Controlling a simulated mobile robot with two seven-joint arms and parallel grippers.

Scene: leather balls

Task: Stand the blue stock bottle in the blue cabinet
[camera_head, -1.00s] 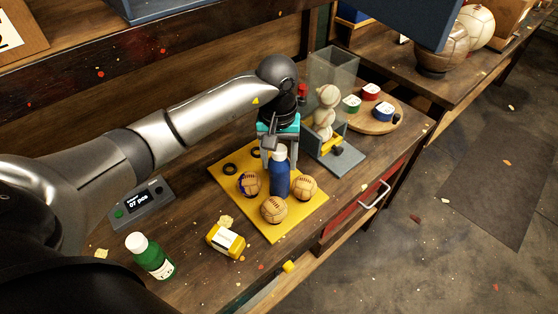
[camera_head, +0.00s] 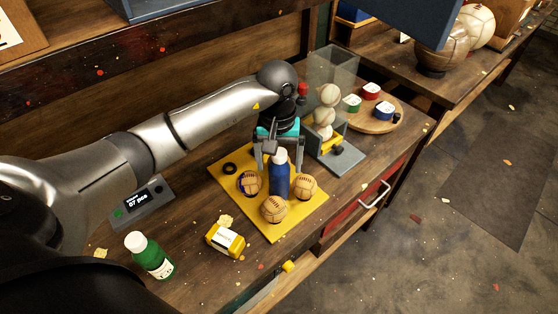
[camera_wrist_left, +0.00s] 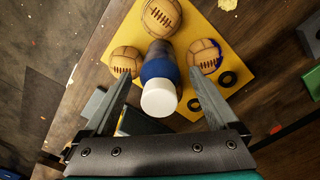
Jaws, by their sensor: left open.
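The blue stock bottle (camera_head: 280,178) with a white cap stands upright on a yellow board (camera_head: 277,228), among three tan leather balls. In the left wrist view the bottle (camera_wrist_left: 160,66) is seen from its cap end. My left gripper (camera_head: 277,158) is open at the bottle's upper part. In the left wrist view its fingers (camera_wrist_left: 162,80) lie on either side of the bottle, with gaps showing. A blue panel (camera_head: 395,18) hangs at the top right and a blue box edge (camera_head: 150,8) shows at the top left; I cannot tell which is the cabinet. My right gripper is out of view.
A green bottle (camera_head: 149,256) and a yellow box (camera_head: 225,239) stand at the front left, near a counter display (camera_head: 142,203). A clear dispenser (camera_head: 333,75) with stacked balls and a round tray (camera_head: 372,118) of small tins stand behind on the right.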

